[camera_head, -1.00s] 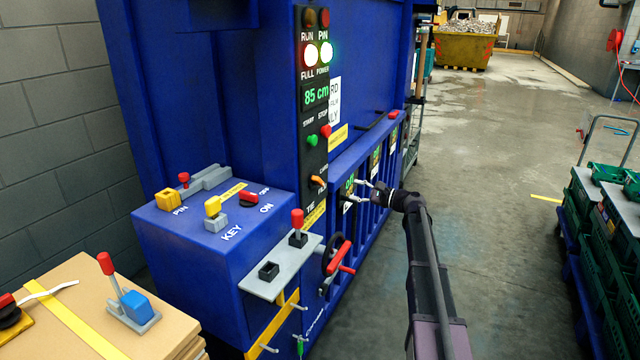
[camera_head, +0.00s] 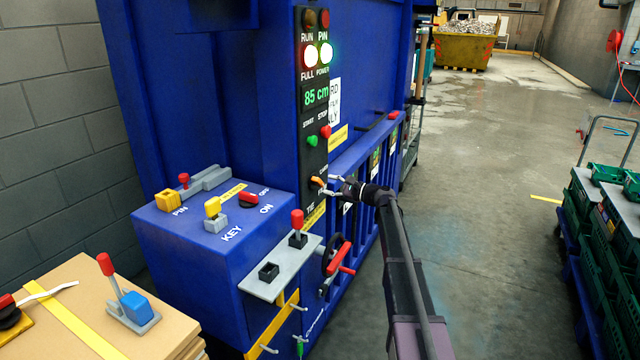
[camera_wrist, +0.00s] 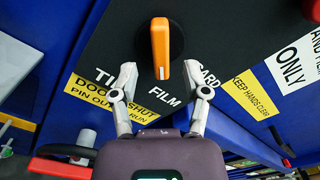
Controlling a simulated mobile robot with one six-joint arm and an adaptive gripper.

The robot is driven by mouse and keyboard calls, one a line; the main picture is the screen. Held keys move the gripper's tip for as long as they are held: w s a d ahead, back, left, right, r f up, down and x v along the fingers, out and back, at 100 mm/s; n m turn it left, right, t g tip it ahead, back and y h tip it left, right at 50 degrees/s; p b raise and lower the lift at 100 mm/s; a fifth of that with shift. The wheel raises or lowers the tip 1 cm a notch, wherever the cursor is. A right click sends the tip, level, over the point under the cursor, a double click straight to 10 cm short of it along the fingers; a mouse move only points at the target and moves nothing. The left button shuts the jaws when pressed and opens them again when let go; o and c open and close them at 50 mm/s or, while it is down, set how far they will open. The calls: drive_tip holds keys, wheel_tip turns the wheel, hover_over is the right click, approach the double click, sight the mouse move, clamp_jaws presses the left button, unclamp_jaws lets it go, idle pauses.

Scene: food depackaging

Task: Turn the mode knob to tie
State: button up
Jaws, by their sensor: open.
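The orange mode knob (camera_head: 317,181) is on the black control panel of the blue baler, below the green start and red stop buttons. In the wrist view the knob (camera_wrist: 160,47) stands upright in the picture, its lower end toward the label "FILM"; "TIE" is to the left and "CARD" to the right, both partly hidden by my fingers. My gripper (camera_head: 334,187) is open, just to the right of the knob in the head view. In the wrist view its fingertips (camera_wrist: 161,80) are spread either side of the knob's lower end, with visible gaps.
A grey shelf (camera_head: 262,288) with a red-handled lever (camera_head: 298,219) and a red hand wheel (camera_head: 341,259) sit below the panel. A blue box (camera_head: 190,250) with key and pin controls stands left. The floor to the right is clear up to green crates (camera_head: 590,225).

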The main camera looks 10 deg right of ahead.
sight(321, 182)
drive_tip(key=shift+x, duration=2.3)
clamp_jaws()
drive_tip(key=shift+d, duration=0.1)
